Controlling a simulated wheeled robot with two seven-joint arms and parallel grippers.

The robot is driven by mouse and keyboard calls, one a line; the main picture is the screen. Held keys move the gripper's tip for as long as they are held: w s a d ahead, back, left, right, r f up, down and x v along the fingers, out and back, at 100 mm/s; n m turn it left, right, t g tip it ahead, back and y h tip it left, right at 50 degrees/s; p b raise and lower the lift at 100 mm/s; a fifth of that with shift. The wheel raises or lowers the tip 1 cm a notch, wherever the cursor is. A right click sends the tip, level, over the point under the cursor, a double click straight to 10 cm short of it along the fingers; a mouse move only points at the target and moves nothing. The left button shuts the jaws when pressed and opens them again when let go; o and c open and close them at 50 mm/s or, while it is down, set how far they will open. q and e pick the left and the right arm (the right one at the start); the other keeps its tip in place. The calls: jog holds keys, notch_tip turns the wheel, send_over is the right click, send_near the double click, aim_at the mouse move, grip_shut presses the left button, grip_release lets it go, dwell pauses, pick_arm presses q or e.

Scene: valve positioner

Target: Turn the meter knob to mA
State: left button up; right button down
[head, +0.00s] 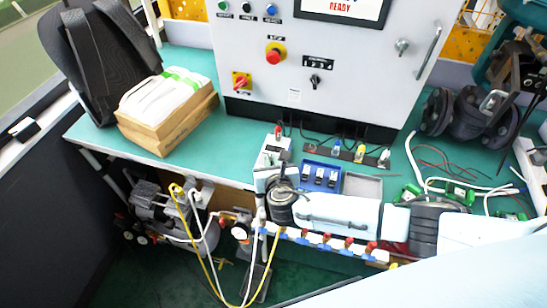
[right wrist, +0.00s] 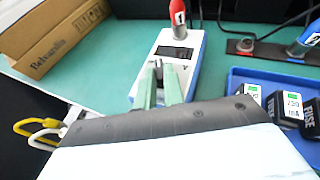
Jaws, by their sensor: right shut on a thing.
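The meter (head: 275,146) is a small white box on the green bench, in front of the grey cabinet. In the right wrist view the meter (right wrist: 186,73) has a blue edge, a dark display and a letter V right of the fingertips. My right gripper (right wrist: 158,72) has its green fingers close together over the lower face of the meter, shut on its knob. The fingers hide the knob, so its pointer and setting cannot be read. In the head view my right gripper covers the meter's near end. My left gripper is not in view.
A red plug marked 1 (right wrist: 178,12) stands behind the meter. A blue tray (head: 321,176) with labelled black fuse blocks lies close on the right. Cardboard boxes (head: 168,124) and a black backpack (head: 97,55) are at the left. Bench between boxes and meter is clear.

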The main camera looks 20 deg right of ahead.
jog(key=m+h, duration=0.2)
jog(key=shift+a+m+g+h, duration=0.3)
jog(key=shift+a+h, duration=0.1)
jog(key=shift+w+a+m+g+h, duration=0.15)
jog(key=shift+m+g+h, duration=0.45)
jog(key=shift+m+h, duration=0.55)
jog(key=c, duration=1.5)
grip_release()
jog(key=p+v, duration=0.2)
jog(key=v, duration=1.1)
jog(key=shift+a, duration=0.35)
